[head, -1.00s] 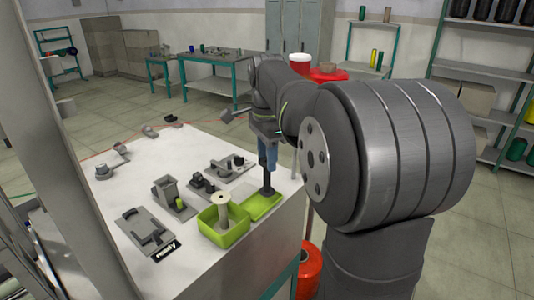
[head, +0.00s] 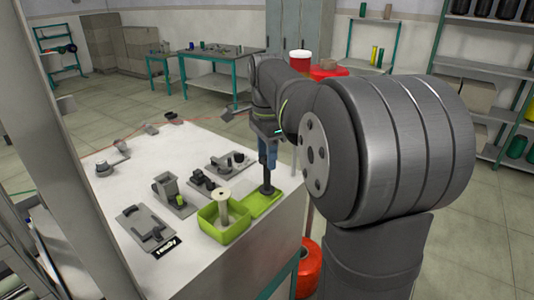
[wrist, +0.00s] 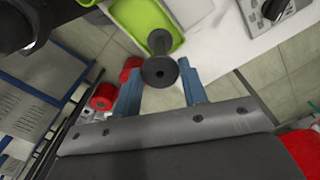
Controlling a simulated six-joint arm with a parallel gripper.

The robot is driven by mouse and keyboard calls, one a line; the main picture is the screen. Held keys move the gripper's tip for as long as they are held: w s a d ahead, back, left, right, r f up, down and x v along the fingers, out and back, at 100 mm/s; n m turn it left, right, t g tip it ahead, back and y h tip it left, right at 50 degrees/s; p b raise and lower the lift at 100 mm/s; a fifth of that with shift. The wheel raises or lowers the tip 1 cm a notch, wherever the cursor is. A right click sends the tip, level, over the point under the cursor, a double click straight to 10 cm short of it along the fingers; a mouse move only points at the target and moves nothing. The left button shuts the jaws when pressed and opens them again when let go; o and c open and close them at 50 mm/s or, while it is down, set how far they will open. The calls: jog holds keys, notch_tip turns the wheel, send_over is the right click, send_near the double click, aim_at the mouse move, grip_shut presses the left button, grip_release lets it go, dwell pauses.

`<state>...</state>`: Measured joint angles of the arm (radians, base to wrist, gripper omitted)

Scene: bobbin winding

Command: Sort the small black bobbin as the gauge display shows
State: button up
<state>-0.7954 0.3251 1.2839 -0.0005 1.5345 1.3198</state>
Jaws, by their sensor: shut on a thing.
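The small black bobbin (head: 267,188) is upright below my gripper (head: 267,163), at the back part of the flat green tray (head: 258,208). I cannot tell whether it touches the tray. In the wrist view the bobbin's near flange (wrist: 160,72) sits between the blue fingers of my gripper (wrist: 160,85), which are shut on it. The green tray (wrist: 118,12) shows beyond it. A grey gauge plate (head: 137,218) lies at the table's front left, with a small black display (head: 167,247). Its white lettering is too small to read surely.
A deeper green bin (head: 232,235) holding a pale bobbin (head: 224,210) stands just left of the tray. Several grey fixtures, among them an upright block (head: 166,186), stand farther left on the white table (head: 120,185). The table's right edge is close to the tray.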

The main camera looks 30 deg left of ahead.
jog(key=shift+f, duration=0.25)
dwell(0.4)
jog(key=shift+f, duration=0.4)
jog(key=o, duration=0.9)
jog(key=shift+r, duration=0.1)
jog(key=shift+r, duration=3.4)
